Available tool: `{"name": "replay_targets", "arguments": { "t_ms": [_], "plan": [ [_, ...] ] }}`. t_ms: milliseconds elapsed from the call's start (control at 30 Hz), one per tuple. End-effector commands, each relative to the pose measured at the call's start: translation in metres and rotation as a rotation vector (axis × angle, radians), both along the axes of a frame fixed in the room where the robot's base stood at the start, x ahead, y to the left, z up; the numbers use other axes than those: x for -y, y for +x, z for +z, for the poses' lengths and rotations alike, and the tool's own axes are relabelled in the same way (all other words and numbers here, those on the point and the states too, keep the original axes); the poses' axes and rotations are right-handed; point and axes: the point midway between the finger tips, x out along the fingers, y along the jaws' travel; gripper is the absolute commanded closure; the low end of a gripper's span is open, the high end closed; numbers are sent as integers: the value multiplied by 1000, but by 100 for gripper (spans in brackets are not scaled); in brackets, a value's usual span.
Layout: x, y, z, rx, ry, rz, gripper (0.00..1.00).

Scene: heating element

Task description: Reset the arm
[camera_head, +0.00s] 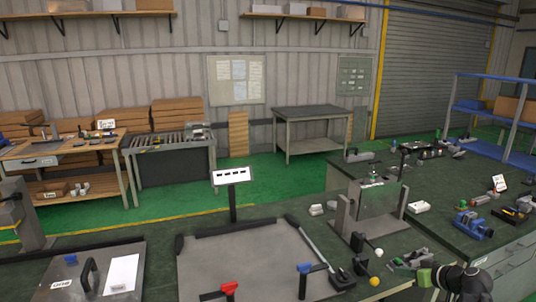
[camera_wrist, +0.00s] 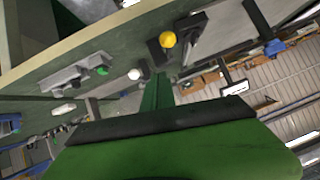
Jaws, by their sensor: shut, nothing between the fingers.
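My gripper shows in the wrist view (camera_wrist: 158,82) as a narrow green part beyond a wide dark and green body. It is shut, with nothing held. In the head view my dark arm, with a lime-green part, reaches in at the lower right, over the front edge of the green workbench (camera_head: 440,235). The fingertips cannot be made out clearly there. In the wrist view the gripper points toward the bench edge, near a yellow knob (camera_wrist: 168,39) and a white knob (camera_wrist: 134,74). It appears apart from both.
A metal bracket fixture (camera_head: 343,215) stands left of my arm, with the yellow knob (camera_head: 374,281) in front. A grey tray (camera_head: 235,262) with a small sign post (camera_head: 232,190) lies further left. A blue vise (camera_head: 470,225) sits on the right.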

Motion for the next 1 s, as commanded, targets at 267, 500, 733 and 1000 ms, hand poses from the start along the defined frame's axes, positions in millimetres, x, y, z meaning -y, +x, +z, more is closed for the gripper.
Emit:
{"name": "replay_targets", "arguments": {
  "t_ms": [267, 500, 733, 1000],
  "plan": [
    [-95, 27, -5, -15, -20, 149, 100],
    [-227, 21, -35, -150, -112, 360, 100],
    [-325, -38, -83, -492, -254, 406, 100],
    [-277, -97, -108, -869, -385, -37, 100]
  ]
}}
